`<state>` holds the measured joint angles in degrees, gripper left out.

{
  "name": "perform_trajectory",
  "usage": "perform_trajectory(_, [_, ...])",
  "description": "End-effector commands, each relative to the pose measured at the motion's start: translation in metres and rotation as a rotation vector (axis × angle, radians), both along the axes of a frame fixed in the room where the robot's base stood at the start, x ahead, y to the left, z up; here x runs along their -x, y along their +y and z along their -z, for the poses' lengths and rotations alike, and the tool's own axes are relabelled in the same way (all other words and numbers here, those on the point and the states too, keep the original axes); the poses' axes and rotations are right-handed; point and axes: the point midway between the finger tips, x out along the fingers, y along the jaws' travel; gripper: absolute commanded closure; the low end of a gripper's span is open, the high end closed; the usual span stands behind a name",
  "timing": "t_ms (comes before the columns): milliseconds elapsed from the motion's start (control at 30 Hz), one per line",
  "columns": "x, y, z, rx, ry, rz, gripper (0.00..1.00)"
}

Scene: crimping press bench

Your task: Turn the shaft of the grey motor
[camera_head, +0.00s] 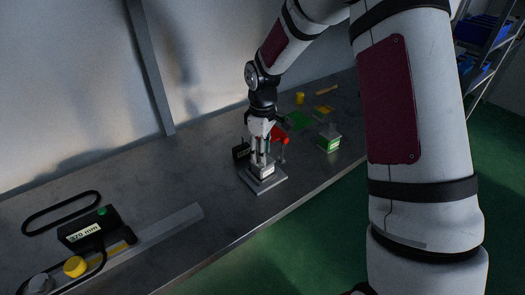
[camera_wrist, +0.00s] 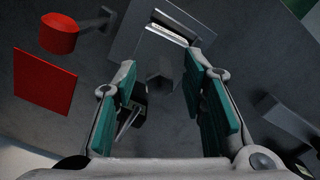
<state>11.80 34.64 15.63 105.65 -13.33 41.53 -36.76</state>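My gripper (camera_head: 261,158) points down over a small press on a grey base plate (camera_head: 268,184). In the wrist view my gripper (camera_wrist: 163,78) is open, its two green-padded fingers wide apart. A small grey post or block (camera_wrist: 160,72) shows between them, with nothing visibly clamped. The plate (camera_wrist: 146,45) with a light metal block lies beyond the fingertips. A grey box with a green label (camera_head: 329,139) stands to the right on the bench. I cannot tell for sure which thing is the grey motor; its shaft is not clearly visible.
A red knob (camera_wrist: 58,35) and red panel (camera_wrist: 43,80) are left of my fingers in the wrist view. A display box marked 370 mm (camera_head: 90,228), a yellow knob (camera_head: 75,266) and a grey rail (camera_head: 170,224) lie left. Yellow and green items sit behind. The bench front edge is close.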

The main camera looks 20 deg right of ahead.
Motion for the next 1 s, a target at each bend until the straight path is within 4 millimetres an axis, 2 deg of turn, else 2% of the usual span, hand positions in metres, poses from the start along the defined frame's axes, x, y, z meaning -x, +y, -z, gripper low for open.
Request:
perform_trajectory(133, [-0.001, 0.000, -0.006, 0.001, -0.002, 0.001, 0.62])
perform_trajectory(233, [-0.001, 0.000, -0.018, 0.001, -0.006, 0.001, 0.62])
perform_trajectory(500, [-0.002, -0.001, -0.072, 0.001, -0.006, 0.002, 0.62])
perform_trajectory(700, [-0.001, 0.000, -0.105, 0.001, -0.004, 0.000, 0.62])
perform_trajectory(1000, [0.000, 0.000, -0.120, -0.001, -0.001, 0.000, 0.62])
